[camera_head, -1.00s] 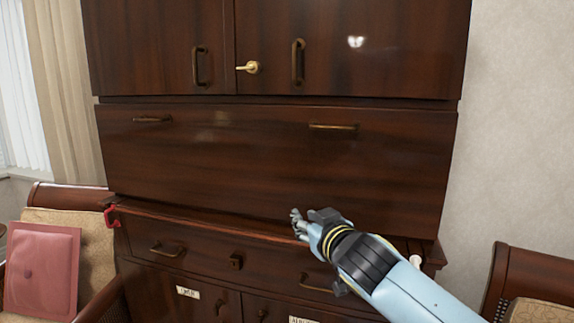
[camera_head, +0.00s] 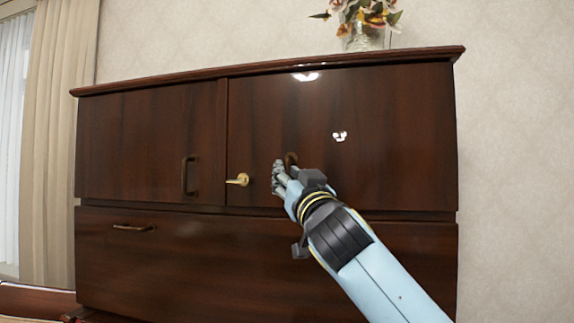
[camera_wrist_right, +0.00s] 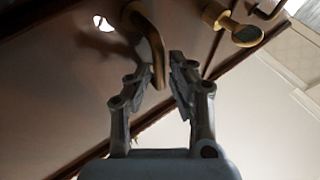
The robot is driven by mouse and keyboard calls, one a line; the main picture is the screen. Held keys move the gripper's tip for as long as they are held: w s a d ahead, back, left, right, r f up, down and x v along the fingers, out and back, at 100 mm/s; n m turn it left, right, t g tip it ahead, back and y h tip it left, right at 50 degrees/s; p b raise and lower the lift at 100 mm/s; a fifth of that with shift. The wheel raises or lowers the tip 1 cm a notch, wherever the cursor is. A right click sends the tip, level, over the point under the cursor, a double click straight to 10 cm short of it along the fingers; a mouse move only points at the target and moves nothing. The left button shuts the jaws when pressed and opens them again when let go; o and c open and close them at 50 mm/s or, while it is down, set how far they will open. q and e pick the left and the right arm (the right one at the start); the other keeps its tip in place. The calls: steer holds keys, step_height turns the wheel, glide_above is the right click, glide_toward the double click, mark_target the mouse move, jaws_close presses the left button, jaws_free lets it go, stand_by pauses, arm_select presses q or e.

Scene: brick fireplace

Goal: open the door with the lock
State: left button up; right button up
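The dark wooden cabinet has a right upper door (camera_head: 390,170) that is shut. A brass lock with a key-like knob (camera_head: 238,180) sits near that door's left edge; it also shows at the top of the right wrist view (camera_wrist_right: 235,28). The door's curved bronze handle (camera_wrist_right: 150,45) is mostly hidden behind my right gripper in the head view. My right gripper (camera_head: 278,178) is in front of the handle. In the right wrist view its fingers (camera_wrist_right: 166,78) are apart, with the handle's lower end near the left fingertip; I cannot tell whether they touch. My left gripper is not in view.
The left upper door (camera_head: 145,150) is shut and has its own handle (camera_head: 189,175). A wide panel (camera_head: 200,262) with a handle lies below. A flower vase (camera_head: 364,38) stands on the cabinet top. A curtain (camera_head: 65,130) hangs at the left.

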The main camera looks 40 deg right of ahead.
steer(key=shift+w+d+r, duration=0.15)
steer(key=shift+w+r, duration=0.05)
steer(key=shift+w, duration=0.35)
jaws_close()
